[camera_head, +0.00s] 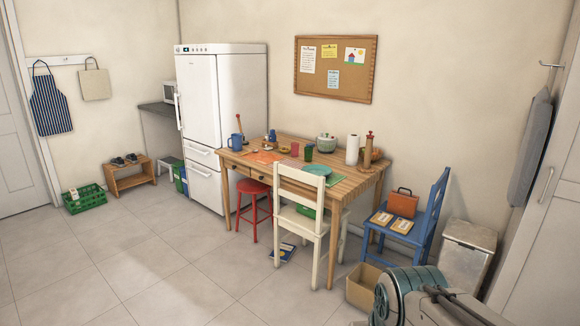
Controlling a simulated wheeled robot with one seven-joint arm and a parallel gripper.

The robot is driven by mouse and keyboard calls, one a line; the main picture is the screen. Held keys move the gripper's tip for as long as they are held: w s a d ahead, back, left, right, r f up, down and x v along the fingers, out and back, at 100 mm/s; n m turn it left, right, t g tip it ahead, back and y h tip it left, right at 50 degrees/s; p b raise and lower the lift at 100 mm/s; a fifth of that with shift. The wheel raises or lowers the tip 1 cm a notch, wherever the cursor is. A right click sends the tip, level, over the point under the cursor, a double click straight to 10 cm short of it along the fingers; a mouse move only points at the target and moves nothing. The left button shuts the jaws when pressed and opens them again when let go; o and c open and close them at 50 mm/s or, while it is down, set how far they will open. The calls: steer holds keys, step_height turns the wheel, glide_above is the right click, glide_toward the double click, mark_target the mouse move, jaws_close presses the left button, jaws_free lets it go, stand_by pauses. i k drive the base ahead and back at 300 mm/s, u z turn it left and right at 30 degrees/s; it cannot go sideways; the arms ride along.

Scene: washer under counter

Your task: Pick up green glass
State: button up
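A green glass (309,152) stands upright on the wooden table (345,190), near the back edge. A smaller red cup (294,149) stands just left of it. Part of my own arm shows at the bottom right, well short of the table. My gripper is not in view. Nothing touches the glass that I can see.
A white chair (299,205) and a red stool (254,209) stand at the table's front. A blue chair (420,231) is at its right, with a cardboard box (364,291) and a bin (467,255) nearby. The tiled floor (150,265) at left is mostly clear.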

mark_target(308, 155)
steer(key=u, duration=0.4)
steer(key=i, duration=1.55)
steer(key=u, duration=0.35)
steer(key=i, duration=1.75)
steer(key=z, duration=0.85)
steer(key=i, duration=1.55)
steer(key=z, duration=0.55)
